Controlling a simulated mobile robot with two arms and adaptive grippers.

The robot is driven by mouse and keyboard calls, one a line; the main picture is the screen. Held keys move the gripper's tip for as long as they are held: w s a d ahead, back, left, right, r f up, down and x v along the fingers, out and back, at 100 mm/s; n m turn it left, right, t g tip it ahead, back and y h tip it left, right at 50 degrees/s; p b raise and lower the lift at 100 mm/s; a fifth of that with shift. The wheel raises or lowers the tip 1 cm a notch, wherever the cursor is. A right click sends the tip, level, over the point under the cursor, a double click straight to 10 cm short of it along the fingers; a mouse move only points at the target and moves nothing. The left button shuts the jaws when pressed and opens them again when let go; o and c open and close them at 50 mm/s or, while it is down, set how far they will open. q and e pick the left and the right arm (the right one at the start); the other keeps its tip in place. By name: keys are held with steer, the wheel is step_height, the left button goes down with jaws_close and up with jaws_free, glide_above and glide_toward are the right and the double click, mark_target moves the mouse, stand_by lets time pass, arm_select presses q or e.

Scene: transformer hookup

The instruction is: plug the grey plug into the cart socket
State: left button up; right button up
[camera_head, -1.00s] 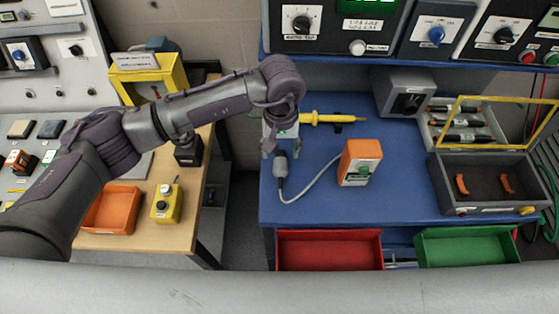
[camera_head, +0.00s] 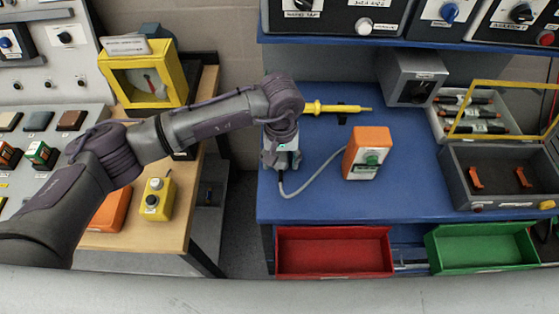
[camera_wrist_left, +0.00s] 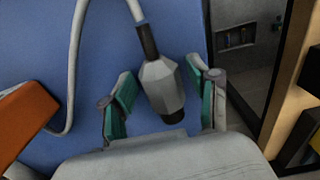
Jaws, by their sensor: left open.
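The grey plug (camera_wrist_left: 163,85) lies on the blue bench top (camera_wrist_left: 35,45), with its dark tip toward my wrist. My left gripper (camera_head: 281,162) is low over the bench's left end and hides the plug in the head view. In the left wrist view the gripper's green-padded fingers (camera_wrist_left: 160,88) are open, one on each side of the plug, with gaps showing. I cannot identify the cart socket for certain. My right gripper is not in view.
A yellow probe (camera_head: 335,108) lies behind the gripper. A red bin (camera_head: 333,250) and a green bin (camera_head: 482,246) sit at the bench front. An open grey case (camera_head: 497,178) stands right. A gap separates the bench from the wooden table (camera_head: 196,215).

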mark_target(281, 159)
arm_select(q)
steer(key=shift+r, duration=0.1)
steer(key=c, duration=0.9)
steer(key=shift+r+p, duration=0.65)
steer(key=shift+r, duration=2.35)
steer(key=shift+c, duration=0.3)
steer(key=s+a+r, duration=0.1)
steer(key=a, duration=0.2)
steer(key=s+a, duration=0.1)
steer(key=a, duration=0.2)
steer(key=s+a+r, duration=0.1)
steer(key=a, duration=0.3)
steer(key=shift+s+a+r, duration=0.1)
steer(key=shift+s+r, duration=0.05)
steer(key=shift+r, duration=0.2)
steer(key=s+a+r, duration=0.3)
steer(key=s+a, duration=0.3)
steer(key=a, duration=0.3)
steer(key=shift+s+r, duration=0.15)
steer(key=shift+s, duration=0.2)
steer(key=shift+s+d, duration=0.1)
steer(key=shift+d, duration=0.05)
